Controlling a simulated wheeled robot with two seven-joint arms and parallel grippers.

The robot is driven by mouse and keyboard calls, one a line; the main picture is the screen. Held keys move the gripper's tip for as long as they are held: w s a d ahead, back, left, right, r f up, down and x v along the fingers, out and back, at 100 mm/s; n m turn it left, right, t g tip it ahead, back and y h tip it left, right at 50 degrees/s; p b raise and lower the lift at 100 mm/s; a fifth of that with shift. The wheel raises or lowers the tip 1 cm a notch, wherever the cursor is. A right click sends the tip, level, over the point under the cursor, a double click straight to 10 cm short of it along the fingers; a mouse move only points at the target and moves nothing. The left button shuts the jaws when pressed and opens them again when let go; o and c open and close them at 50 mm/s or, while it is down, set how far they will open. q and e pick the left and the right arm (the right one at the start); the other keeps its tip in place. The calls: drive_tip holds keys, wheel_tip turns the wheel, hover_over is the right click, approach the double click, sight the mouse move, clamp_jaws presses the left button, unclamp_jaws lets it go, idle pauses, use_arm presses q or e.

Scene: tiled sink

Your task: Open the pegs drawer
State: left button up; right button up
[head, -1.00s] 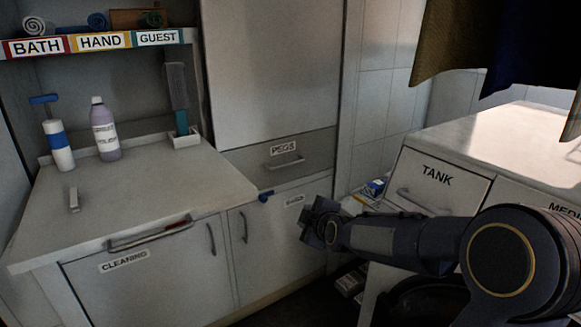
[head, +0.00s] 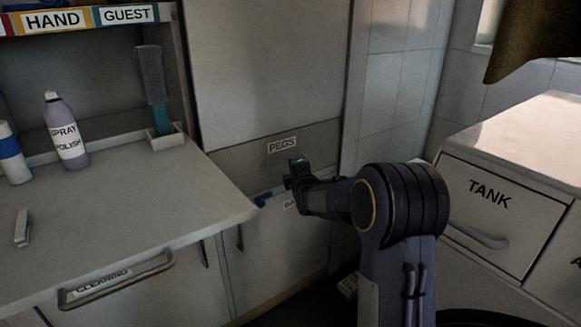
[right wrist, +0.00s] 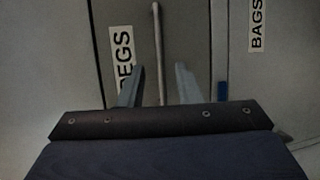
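The pegs drawer (head: 240,158) is a grey panel below a tall white cupboard door, with a white PEGS label (head: 282,145). It looks shut. In the right wrist view its bar handle (right wrist: 158,45) runs up the picture, beside the PEGS label (right wrist: 122,58). My right gripper (head: 296,165) is in front of the drawer just below the label and covers much of the handle in the head view. In the right wrist view its two fingers (right wrist: 158,85) are apart, one each side of the handle's line; contact cannot be told. My left gripper is not in view.
The TANK drawer cabinet (head: 500,205) stands at the right. A blue item (head: 262,199) sits just below the pegs drawer.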

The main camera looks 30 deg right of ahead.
drive_tip(key=shift+b+x, duration=0.35)
drive_tip(key=shift+x, duration=1.8)
clamp_jaws()
